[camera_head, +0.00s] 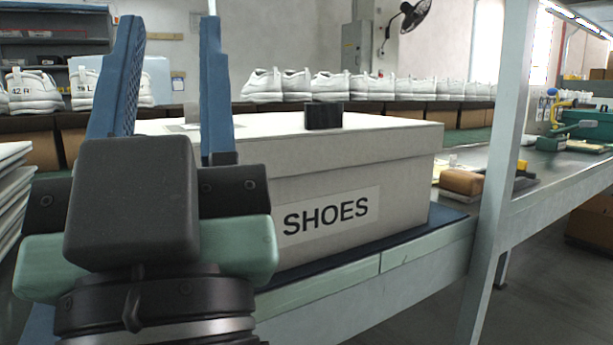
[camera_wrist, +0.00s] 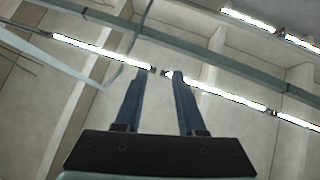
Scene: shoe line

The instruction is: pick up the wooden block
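A brown block (camera_head: 461,181), which looks like the wooden block, lies on the workbench to the right of the shoe box. Its right side is close to some small dark and yellow items. My gripper (camera_head: 169,20) stands at the left of the head view, in front of the shoe box, with its two blue fingers pointing up. The fingers are apart with nothing between them. In the wrist view my gripper (camera_wrist: 160,73) shows against the ceiling and lamps, and the block is not in that view.
A large white box marked SHOES (camera_head: 330,212) stands on the bench between my gripper and the block. A small black block (camera_head: 323,116) rests on its lid. A grey post (camera_head: 503,150) rises right of the brown block. White shoes (camera_head: 330,86) line a shelf behind.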

